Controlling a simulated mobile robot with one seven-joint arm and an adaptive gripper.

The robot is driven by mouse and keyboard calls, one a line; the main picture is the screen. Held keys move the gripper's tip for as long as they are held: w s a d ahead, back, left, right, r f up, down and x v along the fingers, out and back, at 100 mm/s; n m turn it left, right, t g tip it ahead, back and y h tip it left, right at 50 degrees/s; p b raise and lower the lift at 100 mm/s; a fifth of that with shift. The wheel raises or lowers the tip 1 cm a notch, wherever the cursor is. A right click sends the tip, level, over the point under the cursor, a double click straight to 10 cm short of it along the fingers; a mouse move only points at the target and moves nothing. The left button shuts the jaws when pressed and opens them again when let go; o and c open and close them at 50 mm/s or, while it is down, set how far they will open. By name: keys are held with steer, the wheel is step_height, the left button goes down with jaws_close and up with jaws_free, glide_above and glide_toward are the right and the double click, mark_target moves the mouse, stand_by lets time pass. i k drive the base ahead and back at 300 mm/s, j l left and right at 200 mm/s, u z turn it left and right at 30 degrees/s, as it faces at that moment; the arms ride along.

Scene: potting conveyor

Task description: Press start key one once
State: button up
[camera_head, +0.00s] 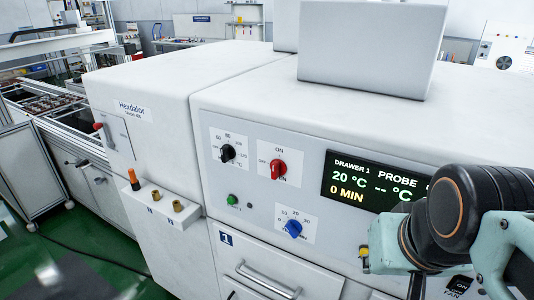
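A small round green key (232,199) sits on the white front panel, low at the left, above the blue sign "1" (226,239). Its small label is too blurred to read fully, so I cannot be certain that it is start key one. A small dark round spot (250,205) is just to its right. Nothing touches the green key. My arm covers the right part of the panel, well to the right of the key. I cannot make out my gripper's fingers in this view.
Above the key are a black knob (228,153) and a red knob (278,168); a blue knob (293,228) is lower right. The display (365,180) reads "DRAWER 1, 20 °C, 0 MIN". A drawer handle (268,280) sticks out below. Capped fittings (154,195) stand on a left ledge.

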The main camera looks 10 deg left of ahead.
mark_target(231, 200)
steer(key=k+j+z, duration=0.15)
steer(key=j, duration=0.25)
steer(key=k+j+z, duration=0.1)
steer(key=j, duration=0.25)
steer(key=k+j+z, duration=0.15)
steer(key=j, duration=0.2)
steer(key=k+j+z, duration=0.15)
steer(key=j, duration=0.2)
steer(key=k+j+z, duration=0.15)
steer(key=j, duration=0.2)
steer(key=l+u, duration=0.2)
steer(key=l, duration=0.45)
steer(key=j+z, duration=0.2)
steer(key=j, duration=0.45)
